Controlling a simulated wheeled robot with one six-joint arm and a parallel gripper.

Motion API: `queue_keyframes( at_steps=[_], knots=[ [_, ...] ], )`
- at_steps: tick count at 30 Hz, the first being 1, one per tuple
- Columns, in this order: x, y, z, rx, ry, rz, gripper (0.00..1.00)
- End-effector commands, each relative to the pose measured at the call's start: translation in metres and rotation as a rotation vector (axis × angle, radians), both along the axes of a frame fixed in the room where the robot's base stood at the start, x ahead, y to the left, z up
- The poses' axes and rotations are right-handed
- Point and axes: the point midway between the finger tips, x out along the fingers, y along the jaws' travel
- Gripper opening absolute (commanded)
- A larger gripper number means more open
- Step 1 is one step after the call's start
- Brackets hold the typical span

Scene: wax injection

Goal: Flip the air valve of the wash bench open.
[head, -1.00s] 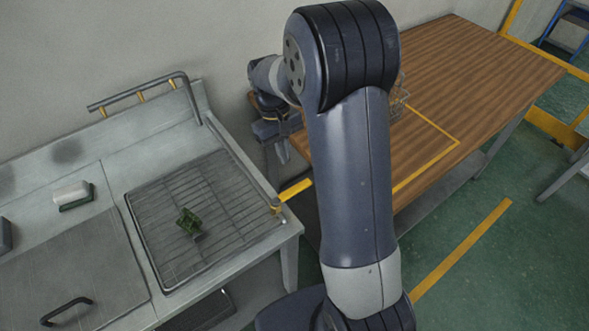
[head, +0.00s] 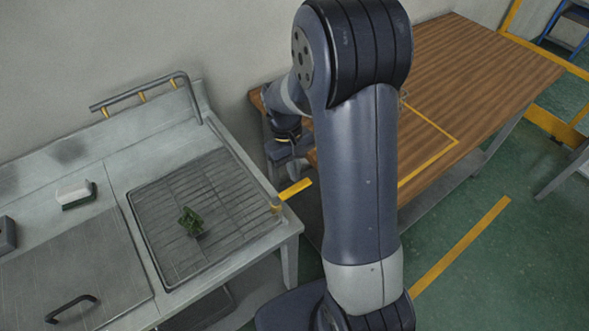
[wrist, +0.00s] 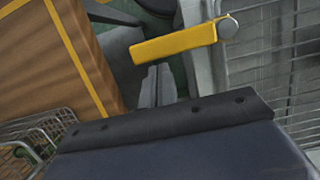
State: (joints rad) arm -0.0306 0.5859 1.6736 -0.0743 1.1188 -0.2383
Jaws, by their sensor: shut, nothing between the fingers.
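The air valve's yellow lever (head: 295,189) sits at the right front end of the wash bench (head: 243,247). It sticks out sideways from the bench edge, towards the wooden table. In the wrist view the lever (wrist: 175,43) runs left from its round grey pivot (wrist: 228,27). My gripper (head: 293,170) is just behind and above the lever in the head view, partly hidden by my arm. It is shut and empty. A gap shows between that body and the lever.
A wire rack (head: 180,247) with a green piece (head: 191,221) is set in the bench top. A bent pipe rail (head: 140,92) stands at its back. The wooden table (head: 470,75) is to the right. A wire basket (wrist: 40,140) shows in the wrist view.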

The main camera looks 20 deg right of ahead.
Motion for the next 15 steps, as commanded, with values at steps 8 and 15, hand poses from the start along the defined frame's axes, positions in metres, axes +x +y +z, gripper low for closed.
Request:
queue_keyframes(
  at_steps=[8, 15],
  knots=[
    [-0.0038, -0.003, 0.0001, 0.0, 0.001, -0.053, 0.0],
    [-0.0065, -0.0048, -0.0001, 0.0, 0.001, -0.091, 0.0]
  ],
)
